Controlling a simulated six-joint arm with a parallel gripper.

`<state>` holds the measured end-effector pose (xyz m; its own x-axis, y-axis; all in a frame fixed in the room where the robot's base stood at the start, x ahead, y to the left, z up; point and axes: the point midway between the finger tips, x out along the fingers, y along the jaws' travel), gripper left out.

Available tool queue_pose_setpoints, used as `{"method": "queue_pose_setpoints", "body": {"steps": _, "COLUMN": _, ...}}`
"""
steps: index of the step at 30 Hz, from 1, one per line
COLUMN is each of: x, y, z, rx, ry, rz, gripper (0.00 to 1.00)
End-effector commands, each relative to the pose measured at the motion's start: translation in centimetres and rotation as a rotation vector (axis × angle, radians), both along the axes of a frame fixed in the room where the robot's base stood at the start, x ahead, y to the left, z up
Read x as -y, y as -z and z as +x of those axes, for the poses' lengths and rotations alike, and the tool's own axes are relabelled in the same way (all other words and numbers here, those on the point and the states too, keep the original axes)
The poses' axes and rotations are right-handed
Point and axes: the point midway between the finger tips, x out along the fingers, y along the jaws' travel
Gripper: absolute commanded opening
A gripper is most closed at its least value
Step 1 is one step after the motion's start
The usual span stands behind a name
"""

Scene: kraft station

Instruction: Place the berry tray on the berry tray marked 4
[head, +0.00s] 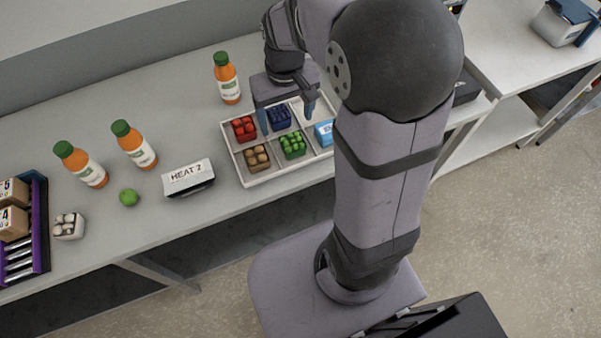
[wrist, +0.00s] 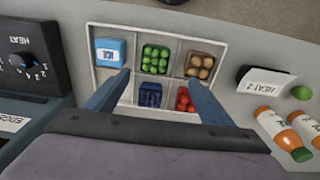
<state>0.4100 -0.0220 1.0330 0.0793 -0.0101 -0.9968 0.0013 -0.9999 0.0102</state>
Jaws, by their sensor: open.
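A small dark blue tray of berries (head: 279,117) sits in a compartment of a white divided tray (head: 262,179). It also shows in the wrist view (wrist: 150,95). My gripper (head: 286,123) is open above this compartment, with its fingers on either side of the blue tray. In the wrist view the open fingers (wrist: 158,78) flank it, apart from each other; I cannot tell whether they touch it. A brown box marked 4 (head: 13,224) stands in a purple-edged rack at the far left. I cannot make out what the box holds.
Red (head: 244,129), brown (head: 257,157) and green (head: 292,145) trays and a blue ICE box (head: 324,132) share the white tray. A HEAT 2 sign (head: 188,178), a lime (head: 129,197), a white egg-like tray (head: 69,226) and orange bottles (head: 134,145) stand leftward.

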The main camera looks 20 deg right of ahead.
Motion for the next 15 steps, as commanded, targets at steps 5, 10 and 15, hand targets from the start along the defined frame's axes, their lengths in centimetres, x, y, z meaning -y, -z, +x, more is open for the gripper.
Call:
{"method": "queue_pose_setpoints", "body": {"steps": 5, "x": -1.4, "y": 2.2, "z": -7.3, "rx": -0.042, "ry": 0.001, "rz": 0.006, "gripper": 0.76}}
{"method": "queue_pose_setpoints", "body": {"steps": 10, "x": -2.0, "y": 3.7, "z": -11.4, "rx": -0.068, "ry": 0.003, "rz": 0.008, "gripper": 0.76}}
{"method": "queue_pose_setpoints", "body": {"steps": 15, "x": -2.2, "y": 4.2, "z": -12.9, "rx": -0.077, "ry": 0.005, "rz": 0.009, "gripper": 0.76}}
